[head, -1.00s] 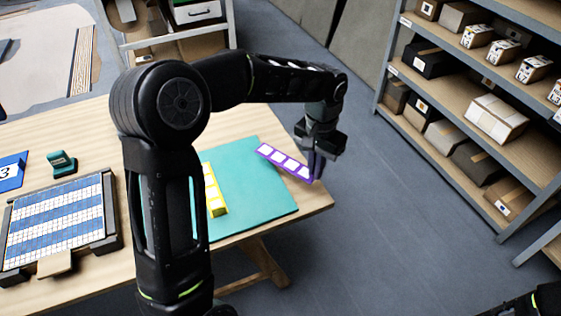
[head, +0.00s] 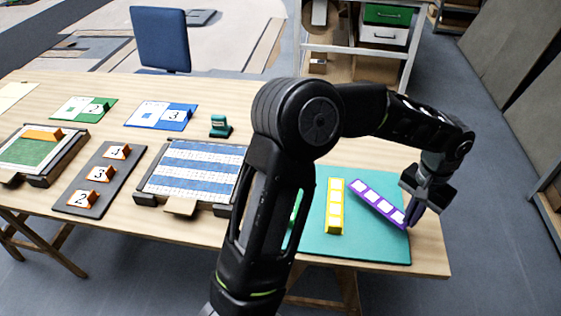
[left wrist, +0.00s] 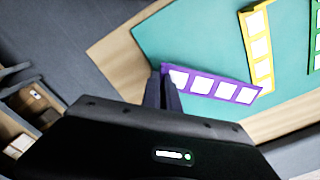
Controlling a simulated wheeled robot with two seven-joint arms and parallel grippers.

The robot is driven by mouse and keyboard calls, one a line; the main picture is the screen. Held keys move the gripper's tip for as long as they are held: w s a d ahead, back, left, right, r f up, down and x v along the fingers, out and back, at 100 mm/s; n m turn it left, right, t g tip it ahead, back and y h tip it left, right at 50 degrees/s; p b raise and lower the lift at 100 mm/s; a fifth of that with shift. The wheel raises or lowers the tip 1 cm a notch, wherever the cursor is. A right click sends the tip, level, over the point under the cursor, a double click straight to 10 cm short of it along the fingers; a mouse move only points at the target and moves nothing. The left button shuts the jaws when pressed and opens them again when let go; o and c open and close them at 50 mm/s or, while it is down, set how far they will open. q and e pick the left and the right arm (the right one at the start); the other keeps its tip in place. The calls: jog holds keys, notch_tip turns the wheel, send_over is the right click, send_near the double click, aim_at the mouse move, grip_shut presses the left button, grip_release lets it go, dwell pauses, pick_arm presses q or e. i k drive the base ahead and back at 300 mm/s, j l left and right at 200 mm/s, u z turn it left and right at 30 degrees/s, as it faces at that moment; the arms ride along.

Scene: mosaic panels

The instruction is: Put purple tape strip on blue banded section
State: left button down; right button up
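The purple tape strip (head: 378,203) has white squares and is at the right side of the teal mat (head: 310,245), slanted. My left gripper (head: 411,212) is at its near right end; in the left wrist view its fingers (left wrist: 163,92) are close together around the end of the strip (left wrist: 212,86). I cannot tell whether the strip touches the mat or is slightly raised. The blue banded section is on the panel (head: 195,170) with blue and white bands, left of my left arm. My right gripper is not in view.
A yellow strip (head: 335,207) and a partly hidden green strip (head: 295,213) lie on the mat. A teal stamp-like block (head: 220,127) stands behind the panel. A dark tray with numbered blocks (head: 85,198) and a green panel (head: 40,152) are farther left. My arm covers part of the table.

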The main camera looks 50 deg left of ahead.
aim_at(203, 155)
jog(key=u, duration=0.8)
jog(key=i+l, duration=0.05)
jog(key=l, duration=0.05)
